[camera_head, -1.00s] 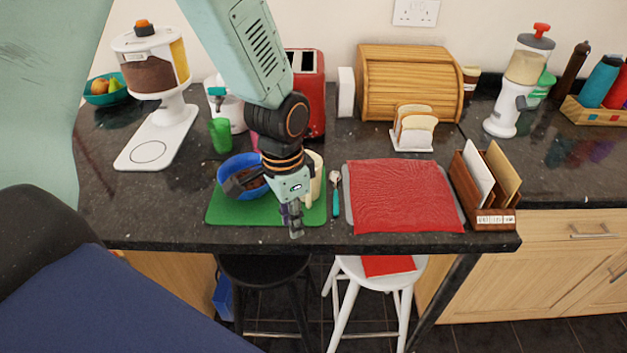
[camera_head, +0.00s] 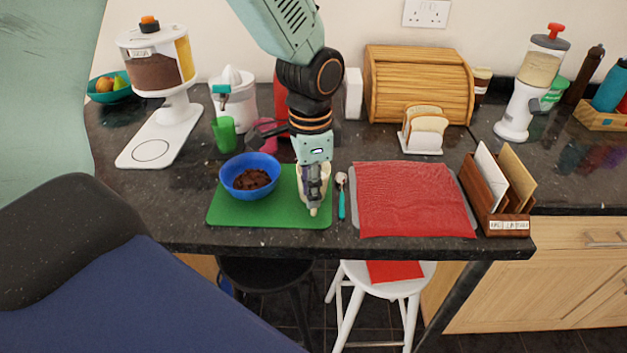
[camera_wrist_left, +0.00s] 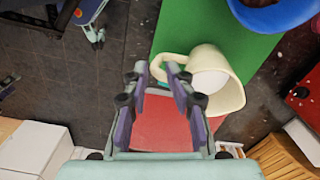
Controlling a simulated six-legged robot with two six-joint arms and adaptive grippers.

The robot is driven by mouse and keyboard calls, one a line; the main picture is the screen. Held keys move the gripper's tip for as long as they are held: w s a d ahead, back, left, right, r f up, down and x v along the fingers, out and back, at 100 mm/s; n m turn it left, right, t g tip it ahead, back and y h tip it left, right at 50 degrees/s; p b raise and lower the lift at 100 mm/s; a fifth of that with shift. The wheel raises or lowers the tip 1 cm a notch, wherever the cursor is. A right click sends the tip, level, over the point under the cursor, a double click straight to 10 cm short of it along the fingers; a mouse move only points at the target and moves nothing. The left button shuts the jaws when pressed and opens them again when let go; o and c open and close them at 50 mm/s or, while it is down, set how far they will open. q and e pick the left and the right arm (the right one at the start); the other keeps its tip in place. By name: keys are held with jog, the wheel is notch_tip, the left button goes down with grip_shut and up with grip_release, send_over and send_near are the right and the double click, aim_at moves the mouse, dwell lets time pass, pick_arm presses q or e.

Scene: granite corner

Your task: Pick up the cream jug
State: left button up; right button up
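The cream jug (camera_head: 326,184) stands at the right end of the green mat, largely hidden behind my left gripper (camera_head: 314,207) in the head view. In the left wrist view the jug (camera_wrist_left: 228,88) shows upright with pale contents, its handle pointing toward my fingers. My left gripper (camera_wrist_left: 157,72) is pointed down with its fingers apart. One fingertip overlaps the jug's handle in that view; I cannot tell whether they touch.
A blue bowl (camera_head: 250,187) with brown contents sits left of the jug on the green mat (camera_head: 237,214). A spoon (camera_head: 341,197) and a red cloth (camera_head: 412,200) lie to the right. A green cup (camera_head: 224,134) stands behind. The counter's front edge is close.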

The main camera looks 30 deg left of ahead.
pick_arm(q)
jog(key=f, duration=0.4)
jog(key=shift+w+f, duration=0.1)
jog(key=shift+w, duration=0.25)
jog(key=shift+s+d+f, duration=0.1)
jog(key=shift+f, duration=0.05)
jog(key=shift+s, duration=0.25)
jog(key=shift+o, duration=0.5)
jog(key=shift+w, duration=0.1)
grip_shut()
jog(key=shift+c, duration=0.5)
grip_release()
